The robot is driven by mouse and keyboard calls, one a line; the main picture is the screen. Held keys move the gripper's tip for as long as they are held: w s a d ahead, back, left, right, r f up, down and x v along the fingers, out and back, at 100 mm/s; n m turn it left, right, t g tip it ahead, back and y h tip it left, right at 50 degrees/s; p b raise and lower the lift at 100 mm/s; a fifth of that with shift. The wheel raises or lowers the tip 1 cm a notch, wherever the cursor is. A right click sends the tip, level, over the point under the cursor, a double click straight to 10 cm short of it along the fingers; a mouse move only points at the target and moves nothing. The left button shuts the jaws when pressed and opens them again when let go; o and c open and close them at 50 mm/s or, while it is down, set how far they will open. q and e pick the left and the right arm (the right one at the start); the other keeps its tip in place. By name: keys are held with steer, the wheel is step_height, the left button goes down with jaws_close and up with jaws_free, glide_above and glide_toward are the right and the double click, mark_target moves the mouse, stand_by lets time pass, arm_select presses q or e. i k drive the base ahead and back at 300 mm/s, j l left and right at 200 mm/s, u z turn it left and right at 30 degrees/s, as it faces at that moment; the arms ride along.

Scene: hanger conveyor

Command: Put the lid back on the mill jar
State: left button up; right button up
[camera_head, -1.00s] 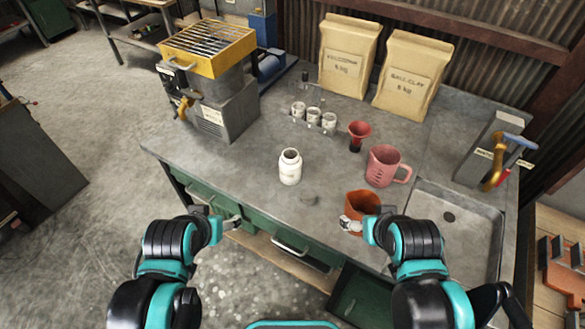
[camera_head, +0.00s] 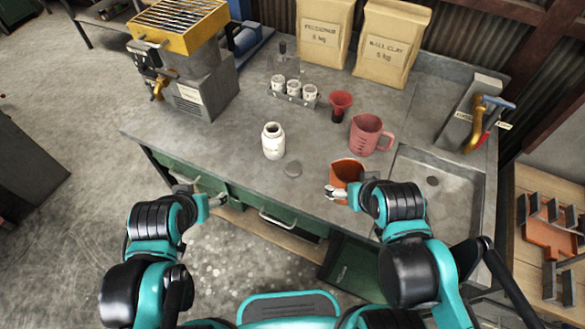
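The mill jar, a white jar (camera_head: 273,142) with an open mouth, stands upright on the grey workbench. A small grey disc that looks like the lid (camera_head: 293,169) lies flat on the bench, just right of and in front of the jar. My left gripper (camera_head: 220,200) is at the bench's front edge, left of the jar and apart from it. My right gripper (camera_head: 332,192) is in front of the orange container, to the right of the lid, and holds nothing that I can see. Both grippers are too small to show clearly whether their fingers are apart.
An orange container (camera_head: 347,172) stands close to my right gripper. A pink measuring jug (camera_head: 368,134), a red funnel (camera_head: 340,104) and a rack of small jars (camera_head: 293,97) stand behind. A sink (camera_head: 455,200) is at right, a yellow-topped machine (camera_head: 190,60) at back left.

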mark_target(273, 136)
steer(key=i+j+z, duration=0.2)
steer(key=z, duration=0.15)
steer(key=i+j+z, duration=0.15)
steer(key=j+z, duration=0.15)
steer(key=i+j+z, duration=0.1)
steer(key=j+z, duration=0.25)
steer(key=j, duration=0.1)
